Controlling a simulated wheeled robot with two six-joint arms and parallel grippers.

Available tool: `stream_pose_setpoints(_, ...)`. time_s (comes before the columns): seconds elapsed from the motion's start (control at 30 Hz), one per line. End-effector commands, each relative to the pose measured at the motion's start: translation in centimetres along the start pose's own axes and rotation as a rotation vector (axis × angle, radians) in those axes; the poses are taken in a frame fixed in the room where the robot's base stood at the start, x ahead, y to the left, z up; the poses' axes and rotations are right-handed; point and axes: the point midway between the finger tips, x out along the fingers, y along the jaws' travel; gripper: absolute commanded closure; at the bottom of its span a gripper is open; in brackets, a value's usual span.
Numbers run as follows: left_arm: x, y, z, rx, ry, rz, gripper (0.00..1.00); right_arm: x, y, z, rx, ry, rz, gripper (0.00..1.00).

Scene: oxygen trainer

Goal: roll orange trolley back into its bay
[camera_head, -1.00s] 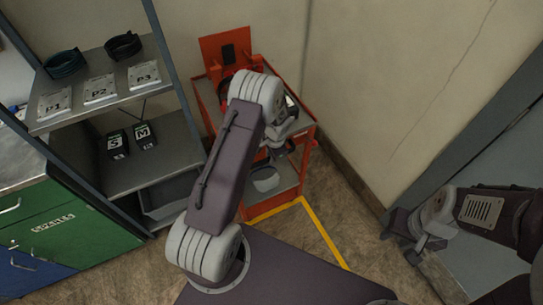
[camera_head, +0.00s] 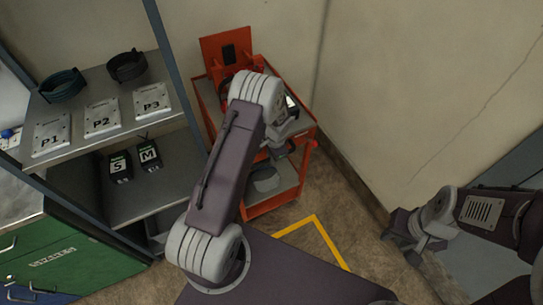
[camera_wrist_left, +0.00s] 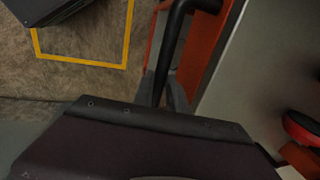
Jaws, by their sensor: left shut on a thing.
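The orange trolley (camera_head: 272,205) stands against the wall in the head view, with grey shelves and an upright orange back panel (camera_head: 213,50). My left arm covers much of it. My left gripper (camera_head: 283,150) is at the trolley's near upper side, shut on its handle; the fingertips are mostly hidden. The left wrist view shows the black handle bar (camera_wrist_left: 171,52) beside orange trolley frame. A yellow floor outline (camera_head: 313,217) lies in front of the trolley, between it and my base, with a gap of bare floor. My right gripper (camera_head: 404,240) is at the right, away from the trolley; its jaw opening is unclear.
A shelf rack (camera_head: 85,132) with labelled plates, dark coils and small S and M boxes stands close to the trolley's left. Green drawers (camera_head: 75,262) are at lower left. The wall (camera_head: 400,90) runs behind and right of the trolley. A grey door (camera_head: 500,170) is at right.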

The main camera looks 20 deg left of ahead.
Motion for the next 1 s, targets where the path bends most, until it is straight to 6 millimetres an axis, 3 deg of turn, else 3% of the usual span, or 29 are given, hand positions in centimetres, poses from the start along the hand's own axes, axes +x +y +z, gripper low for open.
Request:
stream_pose_setpoints(0.57, 0.02, 0.06, -0.06, 0.001, 0.001, 0.0, 1.0, 0.01, 0.0, 0.0, 0.0, 0.0, 0.0, 0.64)
stream_pose_setpoints(0.6, 0.02, 0.06, -0.05, 0.001, 0.001, 0.0, 0.74, 0.01, 0.0, 0.0, 0.0, 0.0, 0.0, 0.64)
stream_pose_setpoints(0.67, 0.02, 0.06, -0.04, 0.001, 0.0, 0.0, 0.6, 0.01, 0.0, 0.0, 0.0, 0.0, 0.0, 0.64)
stream_pose_setpoints(1.0, -0.42, 0.03, -0.02, 0.0, 0.0, 0.0, 0.6, -0.03, 0.0, 0.0, 0.0, 0.0, 0.0, 0.64)
